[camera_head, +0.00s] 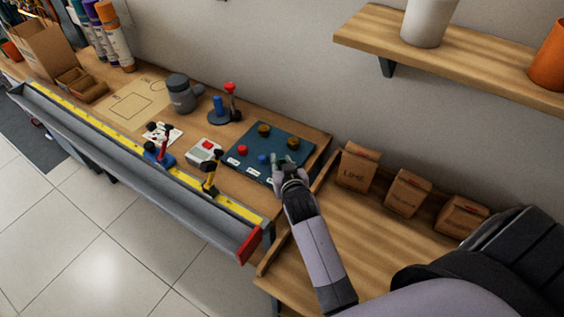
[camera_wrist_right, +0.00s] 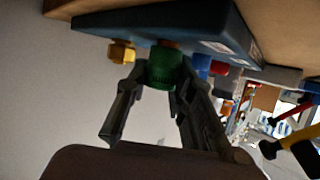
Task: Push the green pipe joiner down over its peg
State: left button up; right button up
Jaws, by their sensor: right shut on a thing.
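The green pipe joiner (camera_wrist_right: 163,67) is a ribbed green cylinder between the fingers of my right gripper (camera_wrist_right: 160,90) in the wrist view. The gripper is shut on it. In the wrist view the joiner is right at the blue board (camera_wrist_right: 180,22), with a brownish peg end (camera_wrist_right: 169,45) just visible beyond it. How far it sits over the peg cannot be told. In the head view my right gripper (camera_head: 280,165) is at the front right part of the blue board (camera_head: 287,134) and mostly hides the joiner. My left gripper is not in view.
On the board are red (camera_head: 242,149) and blue (camera_head: 262,159) pieces and brass pieces (camera_head: 292,143). Paper bags (camera_head: 357,166) stand at right. A shelf (camera_head: 470,52) hangs above.

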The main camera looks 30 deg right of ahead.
jog(key=o, duration=0.8)
jog(key=shift+o, duration=0.2)
jog(key=shift+r, duration=0.1)
notch_tip(320, 180, up, 10)
dwell(0.5)
